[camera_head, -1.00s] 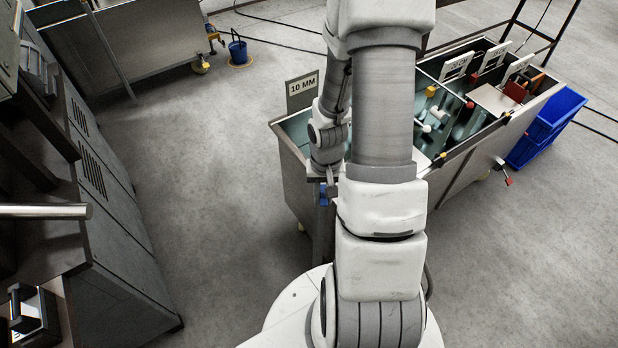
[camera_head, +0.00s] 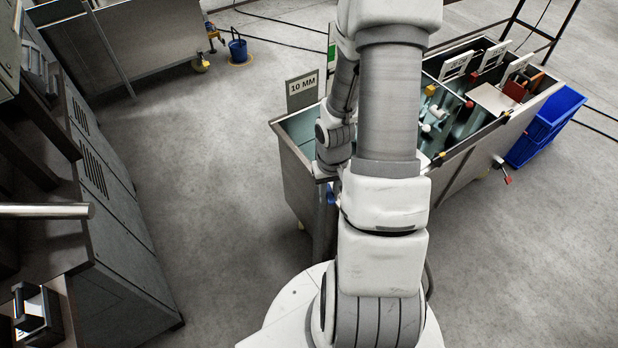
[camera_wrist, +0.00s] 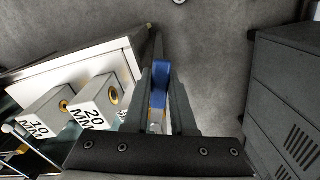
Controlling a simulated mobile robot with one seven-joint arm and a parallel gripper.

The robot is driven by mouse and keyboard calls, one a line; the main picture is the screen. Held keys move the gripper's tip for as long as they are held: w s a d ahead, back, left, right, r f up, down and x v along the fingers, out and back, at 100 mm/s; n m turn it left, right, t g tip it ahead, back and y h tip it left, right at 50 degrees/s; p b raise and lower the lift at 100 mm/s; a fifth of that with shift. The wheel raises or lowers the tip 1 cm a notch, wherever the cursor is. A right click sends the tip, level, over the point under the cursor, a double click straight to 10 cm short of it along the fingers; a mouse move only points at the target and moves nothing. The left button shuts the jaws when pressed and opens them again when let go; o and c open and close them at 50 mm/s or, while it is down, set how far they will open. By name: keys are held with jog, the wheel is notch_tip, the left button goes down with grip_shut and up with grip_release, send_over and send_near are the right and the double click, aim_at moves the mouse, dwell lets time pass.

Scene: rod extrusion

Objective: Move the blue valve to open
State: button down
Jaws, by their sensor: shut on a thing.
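The blue valve handle (camera_wrist: 159,84) is between the two dark fingers of my gripper (camera_wrist: 161,88) in the wrist view. The fingers are shut on it, one on each side. The lower part of the valve, near the gripper's base, is mostly hidden. In the head view a small bit of the blue valve (camera_head: 331,194) shows at the near end of the metal tank (camera_head: 297,178). My own arm hides most of it and the gripper there.
Blocks marked 10 MM (camera_wrist: 45,114) and 20 MM (camera_wrist: 100,101) sit beside the valve. A grey cabinet (camera_wrist: 288,95) stands at the right of the wrist view. Blue crates (camera_head: 545,128) stand at the tank's far right. Open floor (camera_head: 220,190) lies left of the tank.

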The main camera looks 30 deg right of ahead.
jog(key=shift+s+d+n+p, duration=0.1)
jog(key=shift+d+n+p, duration=0.2)
jog(key=shift+d+n, duration=0.45)
jog(key=shift+a, duration=0.15)
jog(key=shift+d+r+n+p, duration=0.15)
jog(key=shift+d+n+p, duration=0.2)
jog(key=shift+n, duration=0.4)
jog(key=c, duration=0.7)
grip_release()
jog(key=shift+o, duration=0.2)
notch_tip(320, 180, up, 17)
jog(key=p, duration=0.4)
